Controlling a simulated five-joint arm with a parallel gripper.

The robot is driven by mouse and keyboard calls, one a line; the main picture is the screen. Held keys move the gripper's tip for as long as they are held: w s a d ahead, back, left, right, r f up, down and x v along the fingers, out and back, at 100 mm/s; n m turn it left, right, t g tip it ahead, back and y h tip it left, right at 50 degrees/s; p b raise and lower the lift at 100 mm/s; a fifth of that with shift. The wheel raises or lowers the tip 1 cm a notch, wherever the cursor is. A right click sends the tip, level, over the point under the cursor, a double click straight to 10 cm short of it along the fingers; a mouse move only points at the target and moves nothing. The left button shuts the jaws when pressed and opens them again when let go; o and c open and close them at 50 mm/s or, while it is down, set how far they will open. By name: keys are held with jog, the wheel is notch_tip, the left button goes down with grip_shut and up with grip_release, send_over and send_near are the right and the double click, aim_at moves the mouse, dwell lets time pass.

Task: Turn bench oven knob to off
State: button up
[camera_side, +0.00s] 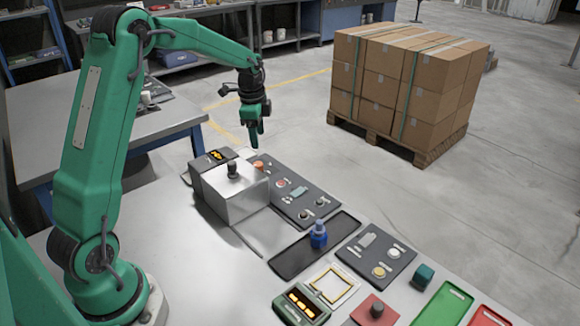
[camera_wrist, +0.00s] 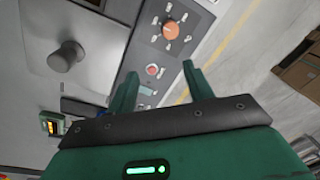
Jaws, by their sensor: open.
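An orange round knob (camera_wrist: 170,31) sits on a dark control panel (camera_wrist: 146,50), with small pale marks around it in the wrist view. In the side view the orange knob (camera_side: 259,166) is beside a silver box (camera_side: 230,200). The box carries a dark grey knob (camera_side: 232,169) on top, also in the wrist view (camera_wrist: 66,56). I cannot tell which knob belongs to the bench oven, nor read the marks. My gripper (camera_side: 254,140) hangs above the panel, apart from the orange knob. Its fingers (camera_wrist: 158,72) are open and empty.
A red button (camera_wrist: 152,70) lies on the panel near my fingers. A black tray (camera_side: 300,258) with a blue bottle (camera_side: 318,235), another panel (camera_side: 376,256) and green and red trays lie nearer the camera. Stacked boxes (camera_side: 405,85) stand on the floor beyond.

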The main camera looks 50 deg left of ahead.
jog(key=m, duration=0.1)
send_over(258, 164)
jog(key=shift+g, duration=0.3)
jog(key=f, duration=0.4)
jog(key=shift+s+d+f, duration=0.1)
jog(key=shift+s+f, duration=0.1)
jog(key=shift+f, duration=0.05)
jog(key=shift+f, duration=0.15)
jog(key=shift+w+f, duration=0.15)
jog(key=shift+f, duration=3.6)
jog(key=c, duration=1)
